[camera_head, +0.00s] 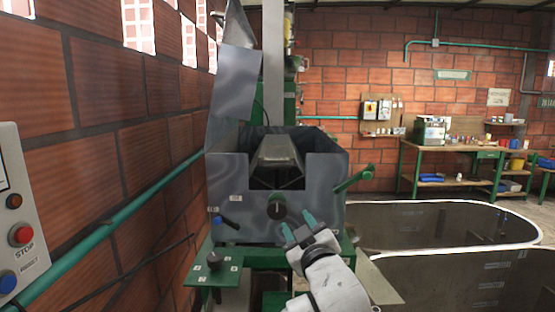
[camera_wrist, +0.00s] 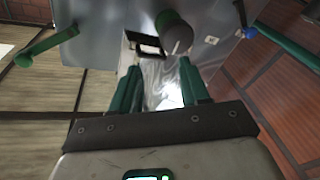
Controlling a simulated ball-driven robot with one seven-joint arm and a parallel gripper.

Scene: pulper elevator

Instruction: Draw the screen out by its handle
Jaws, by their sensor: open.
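The grey metal pulper housing (camera_head: 240,212) stands ahead, with a dark round knob (camera_head: 277,207) on its front. The knob also shows in the wrist view (camera_wrist: 174,33), just beyond my fingertips. A small dark-framed opening (camera_wrist: 148,46) is beside it there, with shiny metal below. I cannot tell for sure which part is the screen or its handle. My gripper (camera_head: 297,225) is open and empty, its green fingers pointing at the housing just below and right of the knob. In the wrist view my fingers (camera_wrist: 160,76) are apart with nothing between them.
A green plate with a dark knob (camera_head: 214,260) is at lower left. A brick wall (camera_head: 120,130) closes the left; large tanks (camera_head: 440,225) lie at right.

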